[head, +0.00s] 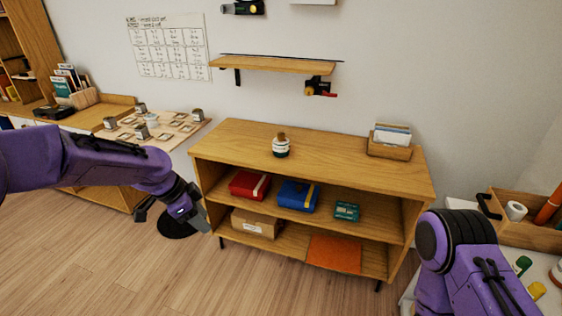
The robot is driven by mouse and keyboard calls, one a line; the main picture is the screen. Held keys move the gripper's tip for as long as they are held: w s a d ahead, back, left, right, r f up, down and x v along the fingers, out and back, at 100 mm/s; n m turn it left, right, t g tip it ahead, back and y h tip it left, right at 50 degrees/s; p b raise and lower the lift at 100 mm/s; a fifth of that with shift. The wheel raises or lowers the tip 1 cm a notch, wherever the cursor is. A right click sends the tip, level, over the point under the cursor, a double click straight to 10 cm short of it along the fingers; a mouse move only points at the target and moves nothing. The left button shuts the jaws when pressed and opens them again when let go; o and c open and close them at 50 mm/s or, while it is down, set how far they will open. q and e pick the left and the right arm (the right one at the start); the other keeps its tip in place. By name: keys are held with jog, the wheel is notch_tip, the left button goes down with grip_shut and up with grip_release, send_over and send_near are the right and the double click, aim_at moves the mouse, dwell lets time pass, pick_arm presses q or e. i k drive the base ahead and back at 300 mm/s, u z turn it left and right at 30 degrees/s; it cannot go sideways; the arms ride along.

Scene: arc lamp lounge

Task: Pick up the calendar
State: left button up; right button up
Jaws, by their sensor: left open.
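A white sheet with a printed grid and lines of writing, which looks like the calendar (168,47), hangs flat on the wall at the upper left. The writing is too small to read surely. My left gripper (199,214) is open, low in front of the left end of the wooden shelf unit. It is well below the calendar and apart from it, with nothing seen in it. My right arm shows at the lower right, but its gripper is out of view.
The shelf unit (330,157) holds a jar (281,147), a card box (390,151) and several boxes. A wall shelf (272,64) is right of the calendar. A board with small jars (128,137) lies below it. A black disc (178,222) is on the floor.

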aim_at(280, 149)
jog(key=z, duration=0.2)
jog(key=i, duration=1.45)
jog(key=u, duration=2.75)
jog(key=k, duration=0.5)
jog(key=z, duration=2.55)
jog(key=i, duration=0.5)
jog(key=u, duration=0.05)
